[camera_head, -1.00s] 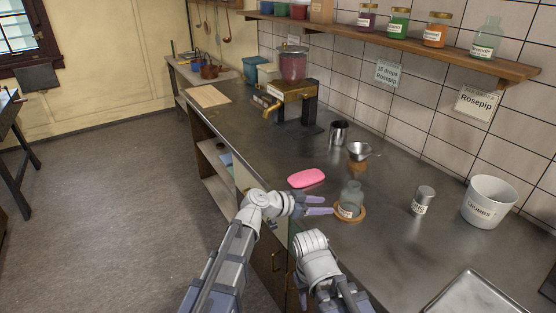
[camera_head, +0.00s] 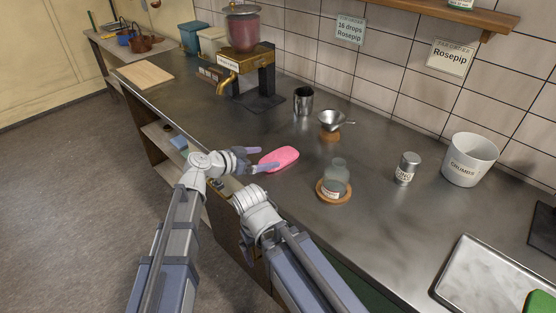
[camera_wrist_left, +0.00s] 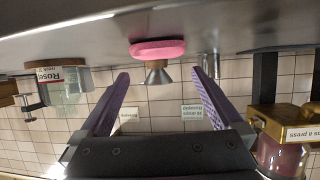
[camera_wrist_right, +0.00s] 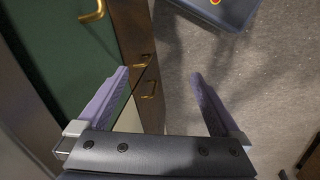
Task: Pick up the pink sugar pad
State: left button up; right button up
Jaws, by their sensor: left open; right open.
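The pink sugar pad (camera_head: 279,159) lies flat on the metal counter near its front edge. In the left wrist view the pad (camera_wrist_left: 158,48) shows ahead, between the lines of the two fingers and beyond their tips. My left gripper (camera_head: 262,159) is open and empty, just left of the pad in the head view; whether a finger touches it I cannot tell. Its fingers also show in the left wrist view (camera_wrist_left: 160,78). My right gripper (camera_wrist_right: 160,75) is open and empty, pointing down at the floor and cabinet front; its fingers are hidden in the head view.
A glass bottle (camera_head: 336,177) on a wooden coaster (camera_head: 334,197) stands right of the pad. A funnel (camera_head: 332,120), a metal cup (camera_head: 303,100), a labelled tin (camera_head: 407,168), a crumbs bucket (camera_head: 469,160) and a brass-tapped press (camera_head: 245,60) stand farther off. A tray (camera_head: 490,275) lies at the right.

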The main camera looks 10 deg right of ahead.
aim_at(279, 157)
pick_arm(q)
jog(key=shift+w+d+f, duration=0.1)
jog(key=shift+f, duration=0.05)
jog(key=b+x, duration=0.1)
jog(key=x, duration=0.1)
jog(key=b+x, duration=0.1)
jog(key=x, duration=0.1)
jog(key=shift+f+b, duration=0.4)
jog(key=shift+f, duration=0.05)
jog(key=shift+w+d, duration=0.15)
jog(key=shift+d, duration=0.05)
jog(key=c, duration=1.2)
jog(key=shift+r, duration=0.1)
notch_tip(279, 157, up, 10)
jog(key=p, duration=1)
